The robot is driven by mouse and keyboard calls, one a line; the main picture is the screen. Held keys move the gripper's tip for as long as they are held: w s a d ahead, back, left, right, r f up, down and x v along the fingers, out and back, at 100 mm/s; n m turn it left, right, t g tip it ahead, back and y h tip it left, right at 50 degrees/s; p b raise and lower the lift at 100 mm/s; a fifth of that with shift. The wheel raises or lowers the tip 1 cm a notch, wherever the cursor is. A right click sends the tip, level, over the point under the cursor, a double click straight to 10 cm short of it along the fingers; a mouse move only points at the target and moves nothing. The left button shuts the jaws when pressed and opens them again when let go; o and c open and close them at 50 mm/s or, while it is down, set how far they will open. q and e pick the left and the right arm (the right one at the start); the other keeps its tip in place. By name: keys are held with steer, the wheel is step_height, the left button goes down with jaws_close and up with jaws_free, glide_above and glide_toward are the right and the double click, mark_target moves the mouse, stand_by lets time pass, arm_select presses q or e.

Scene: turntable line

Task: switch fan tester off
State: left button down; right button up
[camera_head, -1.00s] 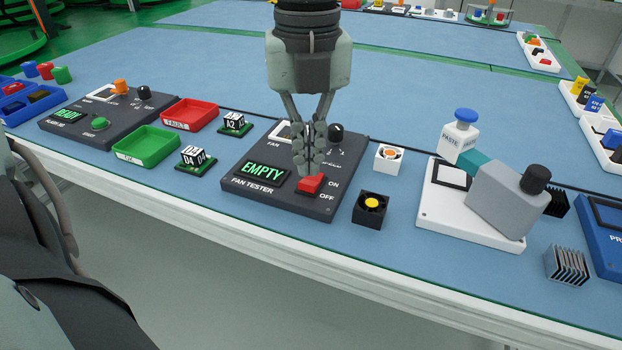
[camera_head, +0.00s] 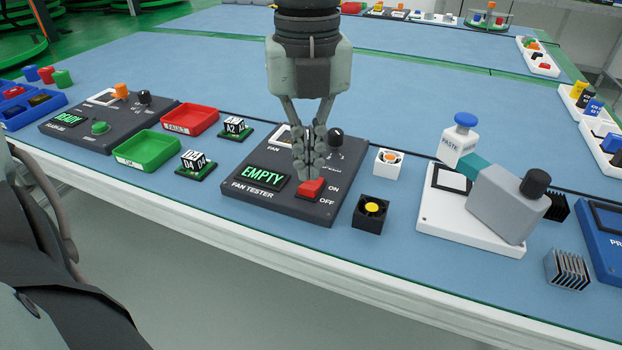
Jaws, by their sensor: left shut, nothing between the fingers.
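The fan tester (camera_head: 290,206) is a dark panel on the blue bench, with a green lit display (camera_head: 263,176) reading EMPTY and a black knob (camera_head: 335,138). Its red rocker switch (camera_head: 311,189) is at the front right, beside the ON and OFF labels. I cannot tell which way the rocker is tipped. My left gripper (camera_head: 308,176) points down, shut and empty, with its fingertips at the back edge of the red switch. I cannot tell if they touch it. The fingers hide part of the panel behind. My right gripper is not in view.
A black fan with a yellow hub (camera_head: 370,214) and a white fan (camera_head: 388,162) stand just right of the tester. A green tray (camera_head: 146,162) and a red tray (camera_head: 188,130) lie left. A white paste station (camera_head: 462,228) stands further right.

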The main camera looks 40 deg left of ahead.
mark_target(309, 188)
arm_select(q)
steer(key=shift+f+b, duration=1.1)
steer(key=shift+b, duration=0.2)
stand_by(0.8)
steer(key=shift+r+p, duration=1.65)
steer(key=shift+r, duration=1.9)
